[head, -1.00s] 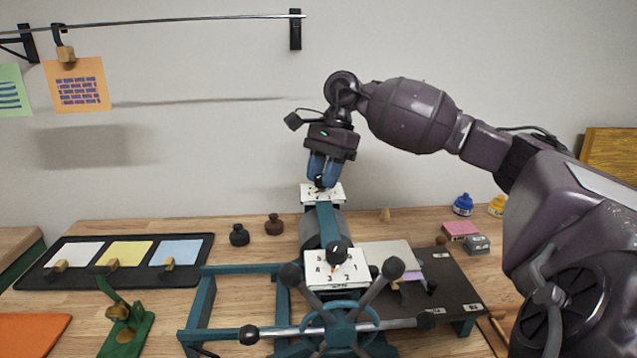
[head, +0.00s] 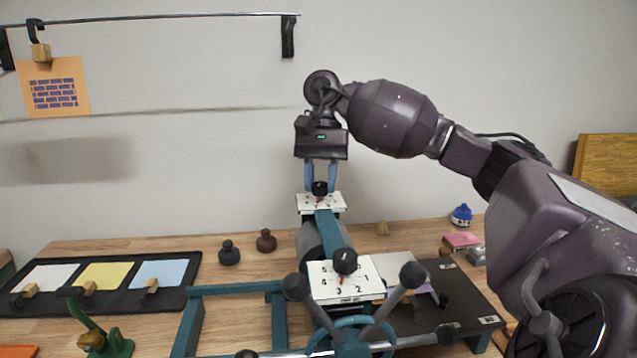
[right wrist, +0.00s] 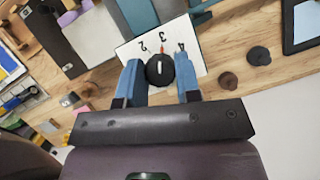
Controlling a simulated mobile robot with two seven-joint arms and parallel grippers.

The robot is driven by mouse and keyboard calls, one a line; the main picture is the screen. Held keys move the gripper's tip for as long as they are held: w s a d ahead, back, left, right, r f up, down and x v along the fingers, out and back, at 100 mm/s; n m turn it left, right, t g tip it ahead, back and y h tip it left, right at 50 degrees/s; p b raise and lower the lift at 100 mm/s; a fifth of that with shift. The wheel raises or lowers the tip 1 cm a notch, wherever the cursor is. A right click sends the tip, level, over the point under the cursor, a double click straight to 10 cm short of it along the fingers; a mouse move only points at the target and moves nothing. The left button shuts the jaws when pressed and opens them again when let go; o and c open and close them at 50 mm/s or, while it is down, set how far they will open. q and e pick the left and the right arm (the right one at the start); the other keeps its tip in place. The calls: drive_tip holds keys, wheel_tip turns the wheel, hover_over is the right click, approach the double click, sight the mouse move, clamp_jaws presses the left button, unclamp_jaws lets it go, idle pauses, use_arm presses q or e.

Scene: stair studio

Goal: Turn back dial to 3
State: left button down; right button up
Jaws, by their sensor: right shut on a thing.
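The back dial is a white plate (head: 335,204) with a black knob (head: 320,188) at the far end of the teal press bar. My right gripper (head: 320,182) comes down from above with its blue fingers shut on the knob. In the right wrist view the knob (right wrist: 160,70) sits between the two fingers, and the plate (right wrist: 130,50) shows 2, 3 and 4. A red pointer beside the knob lies in line with the 3. The plate's other numbers are hidden. The front dial (head: 322,285) has its own black knob (head: 345,261). My left gripper is not in view.
The press's spoked handwheel (head: 352,338) stands in front of the front dial. Two dark knobbed weights (head: 229,254) stand left of the press. A black tray (head: 190,271) with coloured cards lies further left. Pink and grey blocks (head: 462,240) lie at right.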

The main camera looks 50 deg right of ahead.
sight(320, 183)
drive_tip(key=shift+r, duration=0.1)
drive_tip(key=o, duration=0.9)
drive_tip(key=v, duration=0.5)
drive_tip(key=p+v, duration=0.1)
drive_tip(key=v, duration=0.4)
drive_tip(key=shift+w+d+r+p, duration=0.1)
drive_tip(key=shift+r+p, duration=0.25)
drive_tip(key=shift+r, duration=0.05)
